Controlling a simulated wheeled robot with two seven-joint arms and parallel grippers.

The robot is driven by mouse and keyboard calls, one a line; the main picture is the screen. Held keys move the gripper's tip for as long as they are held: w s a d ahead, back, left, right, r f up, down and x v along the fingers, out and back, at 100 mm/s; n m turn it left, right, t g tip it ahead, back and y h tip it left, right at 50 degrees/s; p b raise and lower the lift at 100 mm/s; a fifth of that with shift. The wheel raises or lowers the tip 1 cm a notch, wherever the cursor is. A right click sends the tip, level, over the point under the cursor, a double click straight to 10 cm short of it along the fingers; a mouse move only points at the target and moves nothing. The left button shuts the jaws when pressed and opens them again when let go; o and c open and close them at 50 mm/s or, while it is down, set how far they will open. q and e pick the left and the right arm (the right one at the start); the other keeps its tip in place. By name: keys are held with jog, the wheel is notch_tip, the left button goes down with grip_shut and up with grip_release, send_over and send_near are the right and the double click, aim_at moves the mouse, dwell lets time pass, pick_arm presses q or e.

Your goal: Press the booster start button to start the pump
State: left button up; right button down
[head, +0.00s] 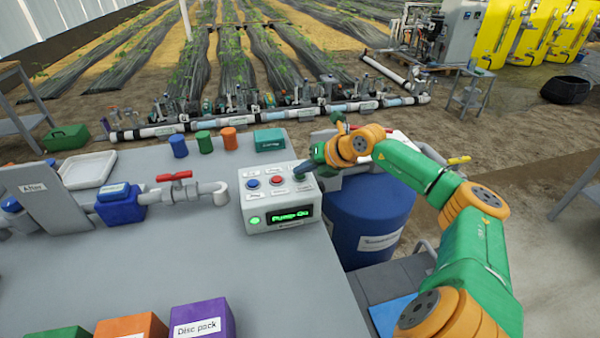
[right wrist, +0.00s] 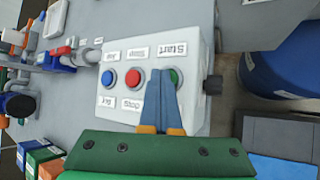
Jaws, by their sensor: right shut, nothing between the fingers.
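The control box (head: 270,228) is a white box on the grey table with a lit green display (head: 290,216) that appears to read "Pump On". A green lamp (head: 254,221) glows beside it. The green start button (right wrist: 174,78) shows in the right wrist view beside a label reading "Start", partly covered by my fingers. A red button (right wrist: 132,78) and a blue button (right wrist: 108,79) sit in the same row. My right gripper (head: 300,172) is shut and empty, its fingertips (right wrist: 163,74) at the start button. Contact cannot be told. My left gripper is not in view.
A pipe with a red-handled valve (head: 175,178) runs left of the box. Small colored cylinders (head: 204,140) and a teal box (head: 270,139) stand behind. A blue barrel (head: 365,220) stands right of the table. The table's middle (head: 190,265) is clear.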

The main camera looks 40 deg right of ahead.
aim_at(303, 178)
jog(key=shift+r+p, duration=0.7)
jog(key=shift+r, duration=0.05)
notch_tip(303, 178, up, 5)
jog(key=p, duration=0.4)
jog(key=shift+r, duration=0.1)
dwell(0.3)
dwell(0.4)
